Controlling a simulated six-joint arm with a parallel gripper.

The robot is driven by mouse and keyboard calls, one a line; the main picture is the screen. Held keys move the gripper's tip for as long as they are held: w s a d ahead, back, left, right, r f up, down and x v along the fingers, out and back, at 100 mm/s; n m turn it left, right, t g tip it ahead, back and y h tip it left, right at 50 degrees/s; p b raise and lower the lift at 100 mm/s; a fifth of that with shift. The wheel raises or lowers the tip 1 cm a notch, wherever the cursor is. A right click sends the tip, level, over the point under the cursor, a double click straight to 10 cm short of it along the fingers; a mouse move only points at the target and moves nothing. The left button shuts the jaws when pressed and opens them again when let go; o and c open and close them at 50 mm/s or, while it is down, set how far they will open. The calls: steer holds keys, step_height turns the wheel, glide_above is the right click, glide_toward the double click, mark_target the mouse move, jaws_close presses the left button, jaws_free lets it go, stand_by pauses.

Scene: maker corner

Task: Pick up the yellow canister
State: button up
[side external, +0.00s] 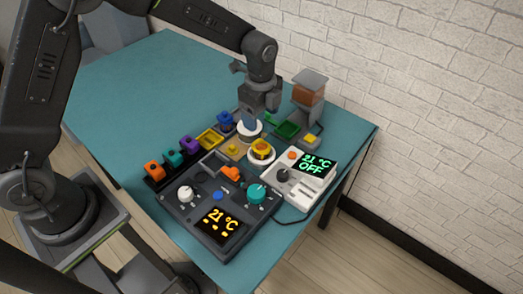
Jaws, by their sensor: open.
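A small round yellow object (262,146), which looks like the yellow canister, sits on a white round base in the middle of the equipment on the table. It has a darker orange-brown patch on top. My gripper (256,112) is open and points down, just behind and slightly left of the yellow object. Below my gripper is a blue piece (249,122) on a white disc. The fingers partly cover that spot, so I cannot tell whether they touch the blue piece. Nothing yellow shows between the fingers.
A dark control box (219,222) stands in front, and a white box with a green display (309,172) stands at right. Orange, teal and purple blocks (172,158) line the left. A clear-topped hopper (309,88) stands behind. The teal table (130,85) is clear at back left.

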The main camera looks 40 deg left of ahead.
glide_above(262, 147)
steer(key=s+d, duration=0.1)
steer(key=s, duration=0.1)
step_height(262, 147, down, 8)
steer(key=shift+s+d+r, duration=0.1)
steer(key=shift+d, duration=0.05)
steer(key=shift+w+f, duration=0.2)
steer(key=shift+f, duration=1.15)
steer(key=shift+w+f, duration=0.2)
steer(key=shift+f, duration=1.15)
steer(key=c, duration=1)
steer(key=shift+c, duration=0.2)
steer(key=shift+r, duration=0.1)
